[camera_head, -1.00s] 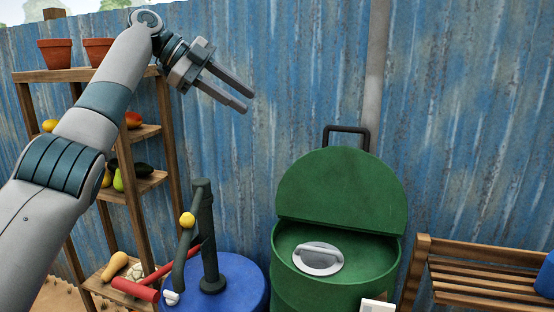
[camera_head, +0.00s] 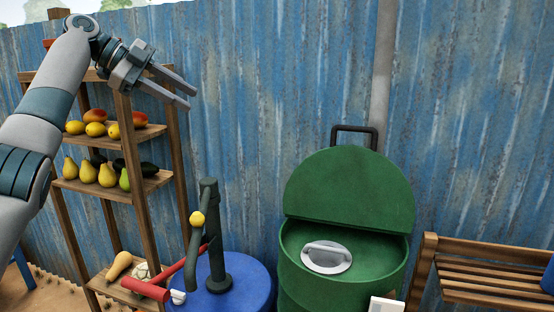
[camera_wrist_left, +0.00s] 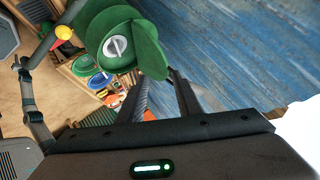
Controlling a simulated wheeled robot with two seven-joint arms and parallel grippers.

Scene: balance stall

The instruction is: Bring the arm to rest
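My left arm comes in from the left in the head view, raised in front of the wooden shelf. Its left gripper (camera_head: 190,98) is in the air near the shelf's upper right side, with a gap between its two fingers and nothing between them. In the left wrist view the gripper's fingers (camera_wrist_left: 162,95) are also apart and empty. My right gripper is in neither view.
A wooden shelf (camera_head: 124,108) with fruit stands at left. A dark post with a yellow knob (camera_head: 198,219) stands on a blue drum (camera_head: 238,295), beside a red bar. A green bin (camera_head: 350,262) has a raised lid. A wooden bench (camera_head: 480,268) is at right.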

